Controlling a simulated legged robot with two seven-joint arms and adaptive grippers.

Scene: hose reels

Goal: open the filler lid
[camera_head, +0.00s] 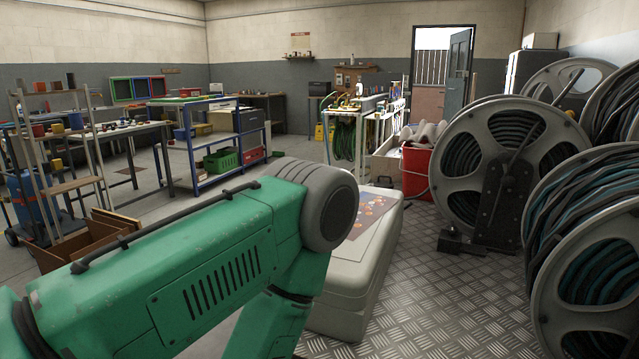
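A pale grey box-like case (352,262) with rounded edges stands on the metal floor just beyond my green arm. Its broad top looks like a lid and lies flat, with a seam below it; it appears closed. A dark printed sheet or label with orange spots (372,210) is on the top. My green arm link comes in from the left and hides the near left part of the case. I cannot tell from this view which part is the filler lid. Neither of my grippers shows.
Large hose reels (510,165) stand along the right side. A red bin (417,170) stands beyond the case. Workbenches (205,150) and shelves fill the left and back. An open door (457,75) is at the back. The tread-plate floor (430,290) right of the case is clear.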

